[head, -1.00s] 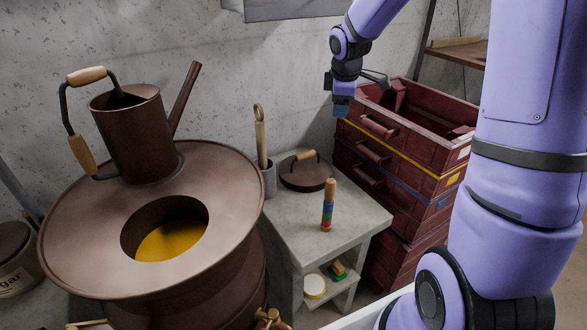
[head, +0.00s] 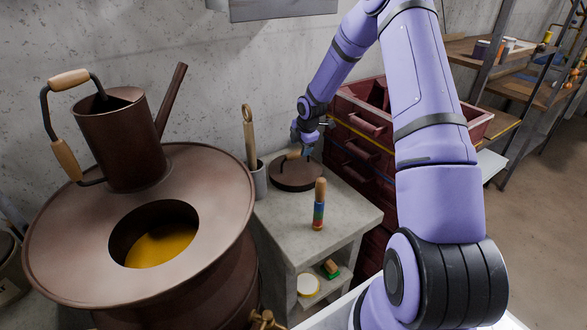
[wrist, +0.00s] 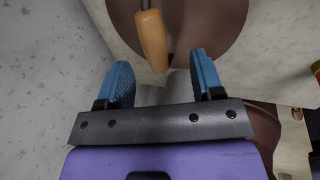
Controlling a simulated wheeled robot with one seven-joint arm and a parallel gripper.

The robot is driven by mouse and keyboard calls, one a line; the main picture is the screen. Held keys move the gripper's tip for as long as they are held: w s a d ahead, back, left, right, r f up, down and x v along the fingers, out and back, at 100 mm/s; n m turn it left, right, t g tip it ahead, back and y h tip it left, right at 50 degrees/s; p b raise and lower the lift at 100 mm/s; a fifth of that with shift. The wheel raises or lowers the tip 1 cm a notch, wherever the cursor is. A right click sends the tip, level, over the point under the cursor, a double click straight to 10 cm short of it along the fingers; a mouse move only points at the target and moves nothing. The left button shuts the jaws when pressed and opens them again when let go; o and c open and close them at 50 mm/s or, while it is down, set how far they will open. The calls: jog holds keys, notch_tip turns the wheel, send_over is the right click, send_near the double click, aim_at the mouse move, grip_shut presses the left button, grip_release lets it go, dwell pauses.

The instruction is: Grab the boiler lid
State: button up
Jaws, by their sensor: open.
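The boiler lid (head: 297,174) is a dark brown disc with a wooden-grip handle (head: 291,156). It lies flat on the small concrete table, near the wall. In the wrist view the lid (wrist: 215,28) is at the top, and its wooden handle (wrist: 152,40) points down toward the gap between my fingers. My gripper (head: 305,150) is just above the lid, at the handle's right end in the head view. In the wrist view my blue fingertips (wrist: 160,78) are apart with nothing between them. The brown boiler (head: 215,225) stands at left, its round opening uncovered over yellow liquid.
A grey cup (head: 259,181) holding a wooden-handled tool stands left of the lid. A wooden-topped cylinder with coloured bands (head: 319,205) stands in front of it. Dark red crates (head: 362,130) are stacked behind and right. The table's front (head: 335,220) is mostly clear.

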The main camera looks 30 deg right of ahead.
aim_at(295, 157)
jog(key=x, duration=0.2)
jog(key=shift+w+f, duration=0.1)
jog(key=shift+f, duration=0.25)
jog(key=shift+w+x, duration=0.2)
jog(key=shift+x, duration=1.1)
jog(key=shift+w+x, duration=0.2)
jog(key=shift+x, duration=1.1)
jog(key=shift+a+r, duration=0.1)
jog(key=shift+a, duration=0.05)
grip_shut()
